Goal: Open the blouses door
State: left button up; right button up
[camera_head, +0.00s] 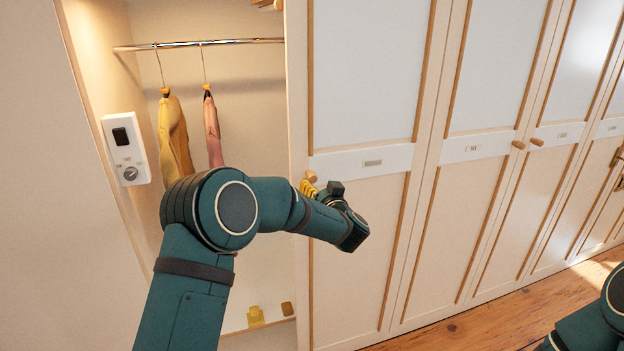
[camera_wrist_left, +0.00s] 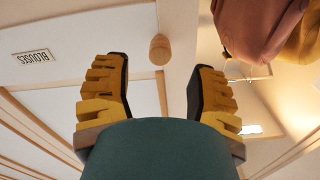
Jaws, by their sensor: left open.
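The blouses door (camera_head: 364,75) is a white panel with wooden trim and looks in line with the doors to its right. Its label (camera_wrist_left: 33,56) reads BLOUSES, upside down in the left wrist view. Its round wooden knob (camera_head: 311,176) sits at the door's left edge. My left gripper (camera_head: 308,187) is at the knob, its yellow fingers open. In the left wrist view the knob (camera_wrist_left: 160,49) shows between and just beyond the two fingertips, with no visible contact. My right arm enters at the lower right; its gripper is out of view.
An open wardrobe bay left of the door has a rail (camera_head: 200,43) with a yellow garment (camera_head: 174,135) and a pink garment (camera_head: 213,130). A white control box (camera_head: 126,148) is on its side wall. More closed doors (camera_head: 497,65) continue right above wooden floor (camera_head: 450,330).

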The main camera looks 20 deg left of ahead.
aim_at(314, 180)
pick_arm(q)
jog(key=x, duration=0.6)
jog(key=shift+w+a, duration=0.15)
jog(key=shift+w, duration=0.05)
grip_shut()
